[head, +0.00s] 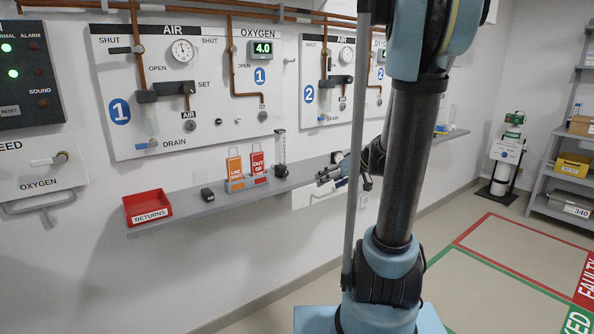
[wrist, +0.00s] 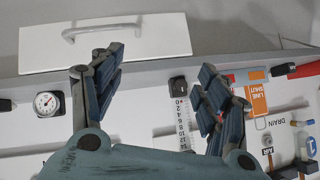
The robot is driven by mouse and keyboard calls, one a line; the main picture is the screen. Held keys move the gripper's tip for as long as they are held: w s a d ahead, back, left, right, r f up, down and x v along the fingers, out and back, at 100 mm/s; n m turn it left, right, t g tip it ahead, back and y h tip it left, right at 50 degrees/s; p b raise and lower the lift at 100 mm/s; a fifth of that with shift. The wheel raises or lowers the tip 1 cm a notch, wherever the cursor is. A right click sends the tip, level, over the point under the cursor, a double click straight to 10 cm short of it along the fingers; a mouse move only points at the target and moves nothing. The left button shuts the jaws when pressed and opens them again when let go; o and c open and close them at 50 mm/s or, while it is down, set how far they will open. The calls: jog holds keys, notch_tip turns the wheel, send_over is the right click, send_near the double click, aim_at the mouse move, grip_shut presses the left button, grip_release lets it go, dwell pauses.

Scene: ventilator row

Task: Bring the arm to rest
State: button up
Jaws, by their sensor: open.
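My gripper (head: 338,173) is in front of the wall shelf, just right of the clear flow tube (head: 281,149), and partly hidden by my own arm column in the head view. In the wrist view my gripper (wrist: 162,72) has its two fingers spread wide with nothing between them. The flow tube (wrist: 182,118) shows beyond the gap, apart from the fingers. My arm is raised and bent, with its upper joint at the top of the head view.
The shelf (head: 222,203) carries a red returns bin (head: 147,207), a small black item (head: 207,194), an orange tag (head: 234,167) and a red tag (head: 257,163). A white drawer (wrist: 105,42) is below it. Floor at right is open, with a cylinder stand (head: 507,160) and shelving behind.

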jog(key=s+d+f+m+g+h, duration=0.1)
jog(key=s+d+f+h, duration=0.1)
jog(key=s, duration=0.7)
jog(key=s+d+f+m+g+h, duration=0.2)
jog(key=s+f+h, duration=0.1)
jog(key=s, duration=0.6)
jog(key=s+d+f+m+g+h, duration=0.1)
jog(key=s+d+f+m+h, duration=0.1)
jog(key=s, duration=0.7)
jog(key=shift+d+f+h, duration=0.4)
jog(key=shift+f, duration=0.1)
jog(key=shift+s, duration=0.1)
